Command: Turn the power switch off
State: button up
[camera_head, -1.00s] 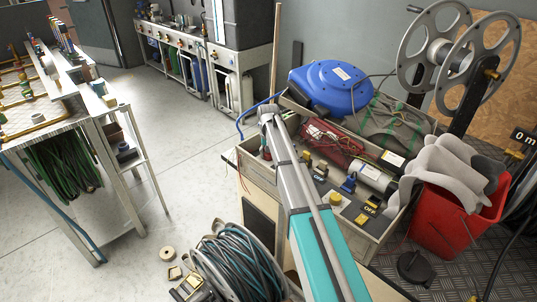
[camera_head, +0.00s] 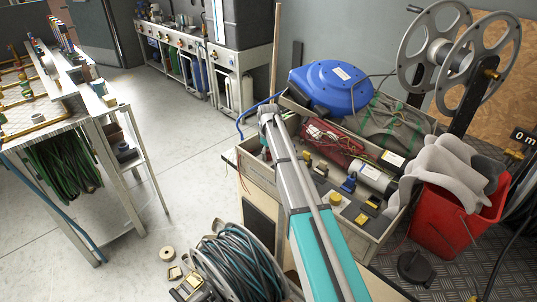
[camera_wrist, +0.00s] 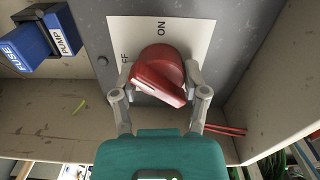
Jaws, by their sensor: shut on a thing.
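The power switch is a red rotary knob (camera_wrist: 158,72) on a pale label plate (camera_wrist: 187,31) in the wrist view. The plate reads "ON" near the top and "FF" at the left, with the rest of that word hidden. A white line on the knob slants across its lower left face, near the "FF" side. My gripper (camera_wrist: 163,80) has one finger on each side of the knob and is shut on it. In the head view my arm covers part of the bench box, and I cannot make out the gripper there.
A blue block (camera_wrist: 32,42) labelled "PUMP" sits left of the switch. The wooden box wall (camera_wrist: 275,75) is close on the right. In the head view, a blue hose reel (camera_head: 331,87) and a red bucket (camera_head: 445,222) stand near the box (camera_head: 372,243).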

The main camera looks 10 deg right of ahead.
jog(key=n, duration=0.4)
jog(key=shift+a+n, duration=0.15)
jog(key=shift+n, duration=1.75)
jog(key=o, duration=1.1)
jog(key=shift+o, duration=0.2)
